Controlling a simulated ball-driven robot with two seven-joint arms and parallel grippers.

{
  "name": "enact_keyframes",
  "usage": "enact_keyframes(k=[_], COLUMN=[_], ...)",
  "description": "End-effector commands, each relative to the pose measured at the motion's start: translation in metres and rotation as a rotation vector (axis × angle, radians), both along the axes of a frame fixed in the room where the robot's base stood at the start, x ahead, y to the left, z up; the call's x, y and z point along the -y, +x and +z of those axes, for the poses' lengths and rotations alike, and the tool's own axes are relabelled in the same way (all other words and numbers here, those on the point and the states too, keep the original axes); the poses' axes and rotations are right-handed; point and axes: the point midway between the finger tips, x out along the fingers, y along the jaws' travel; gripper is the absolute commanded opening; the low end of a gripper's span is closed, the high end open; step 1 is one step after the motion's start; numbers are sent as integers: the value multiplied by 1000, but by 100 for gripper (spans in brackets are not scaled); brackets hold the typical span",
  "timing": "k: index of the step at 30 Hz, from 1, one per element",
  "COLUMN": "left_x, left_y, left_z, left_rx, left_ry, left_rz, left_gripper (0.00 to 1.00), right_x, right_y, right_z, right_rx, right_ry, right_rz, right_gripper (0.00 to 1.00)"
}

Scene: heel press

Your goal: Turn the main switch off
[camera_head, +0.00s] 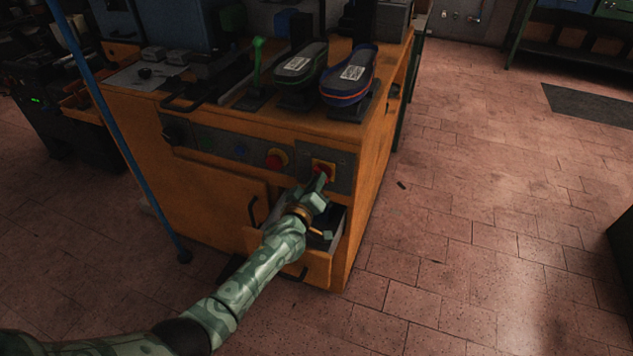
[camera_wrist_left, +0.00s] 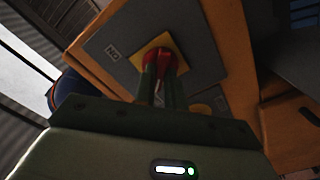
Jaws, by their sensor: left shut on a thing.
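The main switch (camera_head: 324,168) is a red knob on a yellow plate at the right end of the grey panel on the orange press cabinet. My left gripper (camera_head: 322,180) reaches it from below in the head view. In the left wrist view the red knob (camera_wrist_left: 158,58) sits on its yellow square plate, and the two fingers of the left gripper (camera_wrist_left: 160,72) are shut on it. A label beside the plate appears to read "ON", seen turned. The fingers hide part of the knob. My right gripper is in neither view.
A red button (camera_head: 276,159) and a black knob (camera_head: 174,134) are on the same panel. An open drawer (camera_head: 338,228) lies below my left gripper. Two soles (camera_head: 347,75) and a green lever (camera_head: 258,60) are on the cabinet top. The floor at right is mostly clear.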

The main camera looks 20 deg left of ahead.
Motion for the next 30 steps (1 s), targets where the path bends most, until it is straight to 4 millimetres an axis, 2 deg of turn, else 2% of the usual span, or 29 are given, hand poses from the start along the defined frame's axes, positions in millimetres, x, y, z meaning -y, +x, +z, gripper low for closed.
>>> enact_keyframes(k=[20,21,22,23,30], left_x=[0,0,0,0,0], left_y=[0,0,0,0,0], left_z=[0,0,0,0,0], left_rx=[-3,-3,-3,-3,-2], left_ry=[-58,-58,-57,-57,-56], left_rz=[1,1,1,1,0], left_gripper=[0,23,31,34,34], right_x=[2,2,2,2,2], right_y=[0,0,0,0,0], right_z=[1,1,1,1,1], right_rx=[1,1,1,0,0], right_ry=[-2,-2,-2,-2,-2], right_rz=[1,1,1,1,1], right_gripper=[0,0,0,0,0])
